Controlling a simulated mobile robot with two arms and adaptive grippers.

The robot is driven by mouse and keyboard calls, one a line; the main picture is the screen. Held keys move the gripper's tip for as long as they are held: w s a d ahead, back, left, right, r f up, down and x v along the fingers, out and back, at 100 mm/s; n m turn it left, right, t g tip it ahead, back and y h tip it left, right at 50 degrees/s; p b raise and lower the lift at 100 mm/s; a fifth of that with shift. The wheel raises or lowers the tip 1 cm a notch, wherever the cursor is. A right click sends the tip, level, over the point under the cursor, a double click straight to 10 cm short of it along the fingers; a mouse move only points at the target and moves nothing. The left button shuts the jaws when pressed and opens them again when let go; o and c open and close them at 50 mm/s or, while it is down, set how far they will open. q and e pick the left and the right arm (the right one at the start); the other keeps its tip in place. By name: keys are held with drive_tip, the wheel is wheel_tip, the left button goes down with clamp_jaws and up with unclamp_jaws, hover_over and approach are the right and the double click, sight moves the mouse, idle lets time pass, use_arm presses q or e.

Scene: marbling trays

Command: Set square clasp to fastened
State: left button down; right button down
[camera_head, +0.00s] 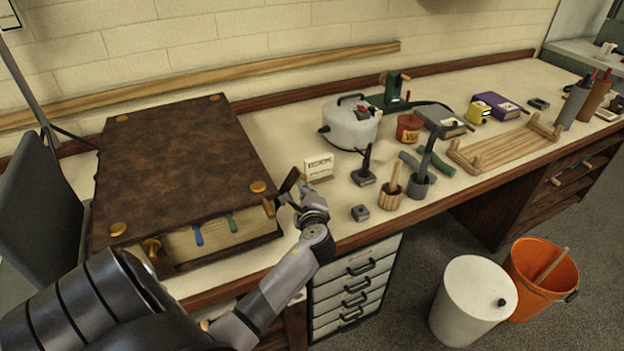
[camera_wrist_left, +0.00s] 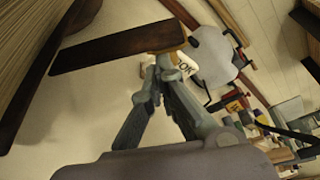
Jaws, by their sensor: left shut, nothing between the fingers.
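A large brown leather-bound book (camera_head: 185,150) lies closed on the bench at left. A brass catch (camera_head: 268,208) is on its front edge near the right corner, and a rounder brass catch (camera_head: 152,248) is near the left corner. A dark strap (camera_head: 289,181) sticks out beside the right corner, apart from the page edges. In the wrist view the strap (camera_wrist_left: 110,50) has a brass end near my fingertips; touching is unclear. Which clasp is the square one is unclear. My left gripper (camera_head: 296,186) is shut and empty beside the strap; it also shows in the wrist view (camera_wrist_left: 160,68). My right gripper is out of view.
A small white card (camera_head: 319,167) stands just behind my left gripper. A white canister (camera_head: 350,125), a dark stamp (camera_head: 364,170) and a wooden cup (camera_head: 391,194) stand to the right. A laptop-like dark panel (camera_head: 42,205) is left of the book.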

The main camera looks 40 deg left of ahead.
sight(292, 178)
use_arm(q)
drive_tip(key=shift+s+a+r+p, duration=0.2)
drive_tip(key=shift+s+r+p, duration=0.2)
drive_tip(key=shift+s+r, duration=0.15)
drive_tip(key=shift+s+a+r+p, duration=0.15)
drive_tip(key=shift+s+r+p, duration=0.25)
drive_tip(key=shift+r, duration=0.15)
drive_tip(key=shift+s+a+r, duration=0.2)
drive_tip(key=shift+s+a, duration=0.05)
drive_tip(key=shift+s, duration=0.25)
drive_tip(key=shift+s+a+r+n, duration=0.2)
drive_tip(key=shift+s+r+n, duration=0.1)
drive_tip(key=shift+s+n, duration=0.35)
drive_tip(key=shift+f, duration=0.1)
